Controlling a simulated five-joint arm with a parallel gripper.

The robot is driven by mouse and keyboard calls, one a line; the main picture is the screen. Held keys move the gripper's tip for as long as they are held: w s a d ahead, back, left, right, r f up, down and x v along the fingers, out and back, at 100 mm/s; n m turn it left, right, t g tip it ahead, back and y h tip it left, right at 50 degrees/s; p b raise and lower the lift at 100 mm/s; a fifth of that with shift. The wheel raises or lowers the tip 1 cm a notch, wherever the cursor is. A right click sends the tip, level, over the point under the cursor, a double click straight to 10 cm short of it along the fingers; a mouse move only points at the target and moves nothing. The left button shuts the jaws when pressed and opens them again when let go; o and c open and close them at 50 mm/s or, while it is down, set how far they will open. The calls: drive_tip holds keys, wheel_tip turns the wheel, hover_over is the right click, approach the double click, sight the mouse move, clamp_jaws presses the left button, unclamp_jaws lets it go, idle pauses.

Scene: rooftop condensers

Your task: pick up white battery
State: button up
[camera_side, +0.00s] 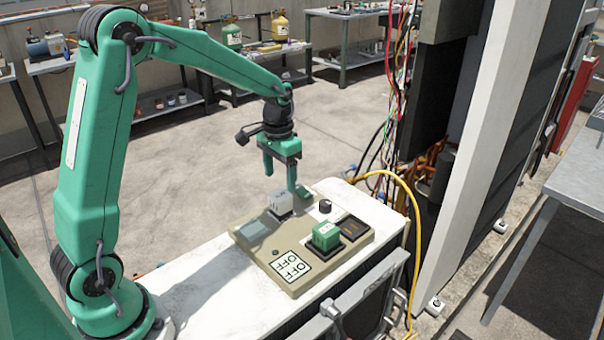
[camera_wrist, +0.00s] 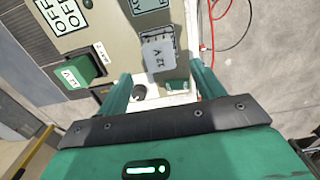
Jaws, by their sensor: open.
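The white battery (camera_side: 279,204) stands upright on the tan panel, near its back edge. My gripper (camera_side: 284,184) is open and empty, pointing down above and slightly behind the battery. In the wrist view the fingers of my gripper (camera_wrist: 160,72) are spread on either side, apart from the battery.
A green battery (camera_side: 326,235) sits in a dark holder on the tan panel (camera_side: 300,285), right of the white one. A black knob (camera_side: 325,206) stands near the back edge. The panel lies on a white bench top (camera_side: 200,287). A yellow cable (camera_side: 400,188) and wires hang at right.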

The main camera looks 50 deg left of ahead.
sight(280, 195)
drive_tip(key=shift+f, duration=1.3)
drive_tip(key=shift+f, duration=2.55)
drive_tip(key=shift+c, duration=0.2)
drive_tip(key=c, duration=1.2)
drive_tip(key=shift+o, duration=0.2)
drive_tip(key=shift+r, duration=0.1)
